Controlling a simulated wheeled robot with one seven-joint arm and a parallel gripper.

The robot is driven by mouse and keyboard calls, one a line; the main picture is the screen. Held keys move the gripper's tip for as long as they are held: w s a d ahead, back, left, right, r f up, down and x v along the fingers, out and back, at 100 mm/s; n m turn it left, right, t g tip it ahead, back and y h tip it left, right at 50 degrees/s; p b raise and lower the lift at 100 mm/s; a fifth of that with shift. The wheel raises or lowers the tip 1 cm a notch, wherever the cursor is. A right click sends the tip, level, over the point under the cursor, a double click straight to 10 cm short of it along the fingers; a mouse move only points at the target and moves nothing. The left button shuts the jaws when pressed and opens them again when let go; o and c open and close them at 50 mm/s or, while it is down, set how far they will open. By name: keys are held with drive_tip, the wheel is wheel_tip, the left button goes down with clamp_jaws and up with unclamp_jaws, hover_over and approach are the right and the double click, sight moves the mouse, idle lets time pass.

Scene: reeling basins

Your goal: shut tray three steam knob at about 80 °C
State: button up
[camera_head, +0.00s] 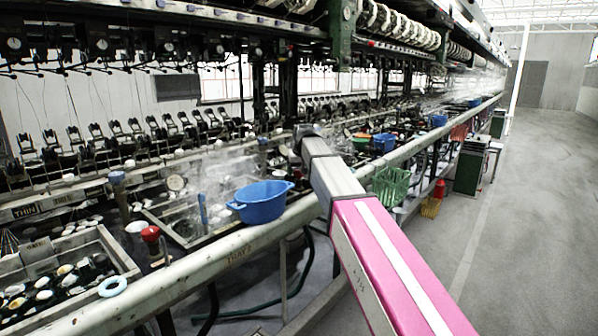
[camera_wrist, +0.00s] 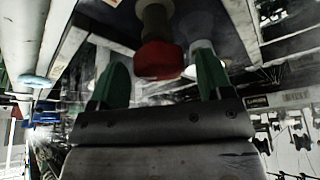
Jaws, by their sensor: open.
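In the wrist view, my gripper (camera_wrist: 162,68) is open, its two green fingers spread apart. The front rail (camera_head: 262,235) carries a tray label, partly legible. My fingers are not visible in the head view.
A pale blue ring (camera_head: 112,286) lies at the front-left basin's edge. A green basket (camera_head: 391,187) hangs beyond my arm. Steam drifts over the basins. The aisle floor (camera_head: 535,210) at right is clear.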

drive_tip(key=c, duration=0.9)
drive_tip(key=shift+c, duration=0.2)
drive_tip(key=m+h, duration=0.1)
drive_tip(key=m, duration=0.3)
drive_tip(key=shift+a+m+h, duration=0.1)
drive_tip(key=shift+m+h, duration=0.2)
drive_tip(key=shift+h, duration=0.1)
drive_tip(key=shift+m+h, duration=0.7)
drive_tip(key=shift+m, duration=1.1)
drive_tip(key=o, duration=0.9)
drive_tip(key=shift+o, duration=0.2)
